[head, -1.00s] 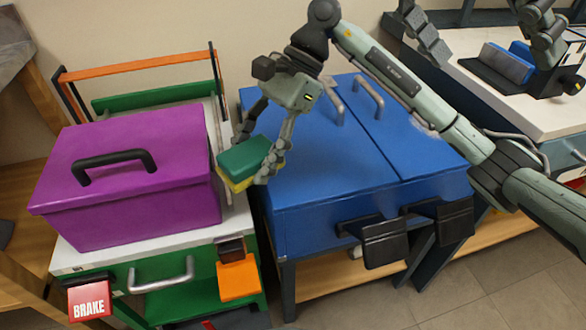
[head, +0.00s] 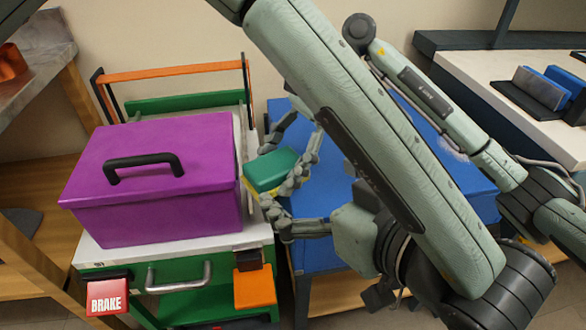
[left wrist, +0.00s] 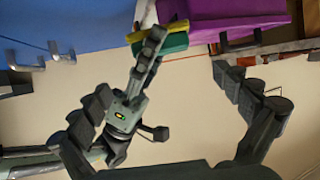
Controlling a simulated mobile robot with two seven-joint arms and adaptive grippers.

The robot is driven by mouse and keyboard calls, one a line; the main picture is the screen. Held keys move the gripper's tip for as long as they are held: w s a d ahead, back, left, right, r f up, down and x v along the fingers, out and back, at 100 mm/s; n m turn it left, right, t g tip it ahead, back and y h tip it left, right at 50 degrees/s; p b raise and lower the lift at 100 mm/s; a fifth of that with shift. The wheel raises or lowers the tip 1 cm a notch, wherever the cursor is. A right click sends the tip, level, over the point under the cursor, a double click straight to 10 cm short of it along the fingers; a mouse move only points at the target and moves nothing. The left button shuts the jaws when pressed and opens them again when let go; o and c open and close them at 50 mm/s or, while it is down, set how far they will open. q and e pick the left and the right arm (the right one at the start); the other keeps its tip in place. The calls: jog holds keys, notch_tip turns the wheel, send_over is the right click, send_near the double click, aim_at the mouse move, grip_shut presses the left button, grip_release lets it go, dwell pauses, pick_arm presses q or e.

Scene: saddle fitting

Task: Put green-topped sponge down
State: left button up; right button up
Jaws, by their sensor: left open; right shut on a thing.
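The green-topped sponge (head: 271,169), with a yellow underside, is held up in the air between the purple toolbox and the blue cabinet. My right gripper (head: 268,174) is shut on it; its palm is mostly hidden behind my arm in the head view. In the left wrist view, the sponge (left wrist: 174,43) shows at the top with a right-gripper finger across it. My left gripper (head: 284,213) is open and empty, with a finger just below the sponge in the head view; whether it touches the sponge cannot be told.
The purple toolbox (head: 150,195) with a black handle stands on a white-topped green cart (head: 180,278) at left. The blue cabinet (head: 320,195) is right of the sponge, partly covered by my arm. A white worktop (head: 490,90) is at the back right.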

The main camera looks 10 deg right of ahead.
aim_at(278, 164)
pick_arm(q)
jog(key=x, duration=1)
jog(key=shift+w+a+f, duration=0.1)
jog(key=shift+f, duration=0.05)
jog(key=shift+c, duration=0.2)
jog(key=c, duration=1.1)
jog(key=shift+o, duration=0.2)
pick_arm(e)
jog(key=o, duration=1.1)
pick_arm(q)
jog(key=shift+c, duration=0.8)
pick_arm(e)
jog(key=shift+o, duration=1.1)
jog(key=o, duration=0.3)
